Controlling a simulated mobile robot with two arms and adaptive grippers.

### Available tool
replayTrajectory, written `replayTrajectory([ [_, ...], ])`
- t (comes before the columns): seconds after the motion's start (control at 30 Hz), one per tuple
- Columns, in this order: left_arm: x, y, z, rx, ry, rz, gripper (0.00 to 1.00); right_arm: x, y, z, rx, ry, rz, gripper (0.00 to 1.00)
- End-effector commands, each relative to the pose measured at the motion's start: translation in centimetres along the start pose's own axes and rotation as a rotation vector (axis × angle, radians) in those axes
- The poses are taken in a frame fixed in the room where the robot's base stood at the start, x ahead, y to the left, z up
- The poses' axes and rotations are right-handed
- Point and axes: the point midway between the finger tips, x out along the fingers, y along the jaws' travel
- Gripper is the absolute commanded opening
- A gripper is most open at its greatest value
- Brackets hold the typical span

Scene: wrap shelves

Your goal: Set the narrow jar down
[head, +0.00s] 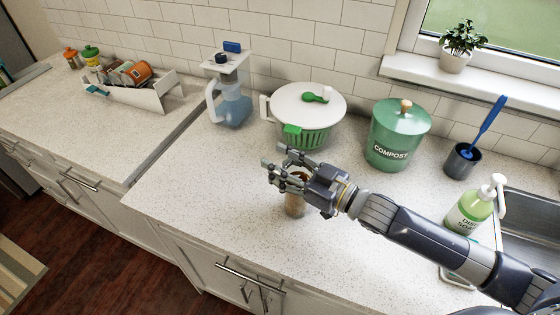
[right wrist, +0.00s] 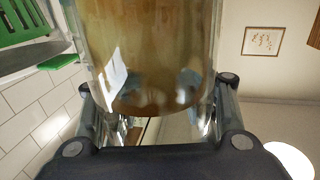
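The narrow jar (head: 296,206) is a small clear jar with brownish contents, upright at the middle of the counter in the head view. My right gripper (head: 280,170) reaches in from the right and its fingers are around the jar, hiding much of its upper part. In the right wrist view the jar (right wrist: 150,50) fills the space between the two fingers, which press along its sides. I cannot tell whether the jar's base touches the counter. My left gripper is not in view.
Behind the gripper stand a salad spinner (head: 307,112), a green compost bin (head: 397,137) and a water pitcher (head: 232,103). A soap bottle (head: 468,210) and the sink (head: 530,225) are at the right. The speckled counter (head: 215,200) is clear left of the jar.

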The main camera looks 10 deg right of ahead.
Motion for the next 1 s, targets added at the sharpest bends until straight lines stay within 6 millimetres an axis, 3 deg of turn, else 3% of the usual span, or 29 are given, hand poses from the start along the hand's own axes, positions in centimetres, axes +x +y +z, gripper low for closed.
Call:
replayTrajectory([
  [0.03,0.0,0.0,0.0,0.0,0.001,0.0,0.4,0.0,0.0,0.0,0.0,-0.001,0.0,0.57],
  [0.1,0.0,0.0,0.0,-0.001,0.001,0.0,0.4,0.0,0.0,0.0,0.0,-0.001,0.0,0.67],
  [0.5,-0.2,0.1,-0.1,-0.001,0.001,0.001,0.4,-0.1,0.0,-0.3,0.0,-0.001,0.0,0.67],
  [1.0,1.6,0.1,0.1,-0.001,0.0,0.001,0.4,-6.8,0.0,0.0,0.001,-0.005,0.001,0.67],
])
